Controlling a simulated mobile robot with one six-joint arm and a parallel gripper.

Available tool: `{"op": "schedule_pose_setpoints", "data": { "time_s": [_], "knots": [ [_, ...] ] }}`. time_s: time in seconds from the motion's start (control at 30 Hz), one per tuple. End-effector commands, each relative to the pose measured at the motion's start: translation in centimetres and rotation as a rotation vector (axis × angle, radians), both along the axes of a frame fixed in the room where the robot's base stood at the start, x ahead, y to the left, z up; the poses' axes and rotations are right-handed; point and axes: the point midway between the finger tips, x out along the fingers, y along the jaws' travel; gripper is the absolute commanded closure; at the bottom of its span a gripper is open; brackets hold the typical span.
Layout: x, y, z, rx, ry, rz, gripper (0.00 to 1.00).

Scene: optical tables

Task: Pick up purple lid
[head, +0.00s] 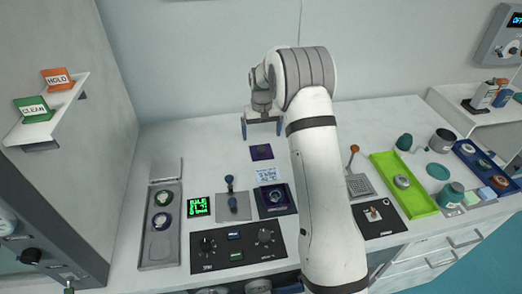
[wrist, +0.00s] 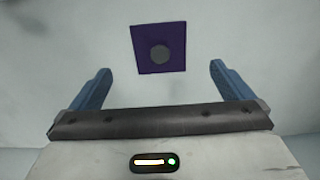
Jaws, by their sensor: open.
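The purple lid (head: 261,152) is a small dark purple square lying flat on the white table, behind the dark square base with a round fitting. In the wrist view the purple lid (wrist: 160,47) shows a grey round knob or disc at its middle. It lies beyond the fingertips, roughly centred between them. My gripper (head: 262,128) is open and empty, above the table and just behind the lid in the head view. Its two blue fingers (wrist: 160,80) stand wide apart in the wrist view. Nothing hides the lid.
A dark square holder (head: 275,212), a small lever stand (head: 233,207) and a black control panel (head: 238,247) stand in front. A grey tray (head: 160,250) is at left, a green tray (head: 416,207) at right. The table around the lid is mostly clear.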

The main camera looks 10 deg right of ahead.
Motion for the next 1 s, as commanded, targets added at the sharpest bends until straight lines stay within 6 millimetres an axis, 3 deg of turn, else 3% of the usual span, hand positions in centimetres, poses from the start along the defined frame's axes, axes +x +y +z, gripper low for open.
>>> {"op": "schedule_pose_setpoints", "data": {
  "time_s": [0.63,0.93,1.0],
  "knots": [
    [0.9,-0.1,-7.3,0.0,0.004,-0.001,0.0],
    [0.9,-0.2,-8.2,0.0,0.001,-0.001,0.0],
    [0.9,-0.2,-8.2,0.0,0.002,-0.002,0.04]
  ]
}}
